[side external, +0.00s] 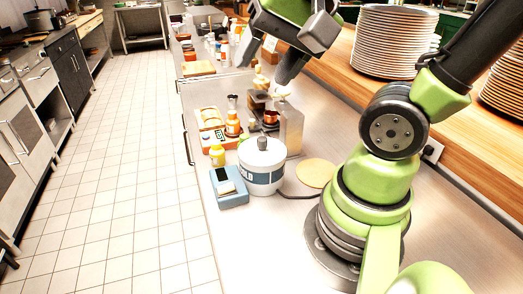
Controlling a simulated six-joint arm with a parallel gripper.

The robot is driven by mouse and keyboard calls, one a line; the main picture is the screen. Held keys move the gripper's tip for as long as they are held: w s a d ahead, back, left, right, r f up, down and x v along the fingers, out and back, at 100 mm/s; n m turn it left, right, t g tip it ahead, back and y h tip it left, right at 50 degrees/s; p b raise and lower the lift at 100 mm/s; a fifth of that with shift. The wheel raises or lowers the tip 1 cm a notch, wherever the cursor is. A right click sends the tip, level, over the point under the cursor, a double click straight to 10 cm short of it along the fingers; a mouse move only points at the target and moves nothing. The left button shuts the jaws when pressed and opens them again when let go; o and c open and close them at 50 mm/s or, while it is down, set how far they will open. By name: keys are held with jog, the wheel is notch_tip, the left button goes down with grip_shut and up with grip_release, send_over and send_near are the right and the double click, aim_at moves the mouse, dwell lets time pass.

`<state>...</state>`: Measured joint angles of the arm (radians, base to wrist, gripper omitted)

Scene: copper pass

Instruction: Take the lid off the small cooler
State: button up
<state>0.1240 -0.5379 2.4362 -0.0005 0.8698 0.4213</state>
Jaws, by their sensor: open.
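The small cooler (265,180) is a white round tub with a dark blue band and lettering. It stands upright on the steel counter, in front of my base in the side external view. Its white lid (250,154) sits on top, with a dark grey knob (263,143) in the middle. My gripper (268,70) is above and behind the cooler, higher in the picture and clear of the lid. Its two dark fingers are spread apart with nothing seen between them. The fingertips are near the condiment items behind, and I cannot tell whether they touch anything.
A steel holder (292,132) with bottles stands right behind the cooler. A blue scale (228,190) and a yellow bottle (217,155) are to its left. A round tan board (315,173) lies to its right. Plate stacks (393,42) stand on the wooden shelf.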

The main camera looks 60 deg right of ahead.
jog(key=w+d+f+m+g, duration=0.4)
jog(key=d+m, duration=0.3)
jog(key=m, duration=1.4)
send_over(263, 138)
jog(key=f, duration=1)
jog(key=shift+s+d+f, duration=0.15)
jog(key=shift+s+d, duration=0.05)
jog(key=shift+d, duration=0.1)
jog(key=f, duration=0.3)
jog(key=shift+a+f, duration=0.35)
jog(key=shift+a, duration=0.05)
jog(key=shift+w+f+h, duration=0.15)
jog(key=shift+f+h, duration=0.15)
jog(key=shift+f, duration=0.45)
grip_shut()
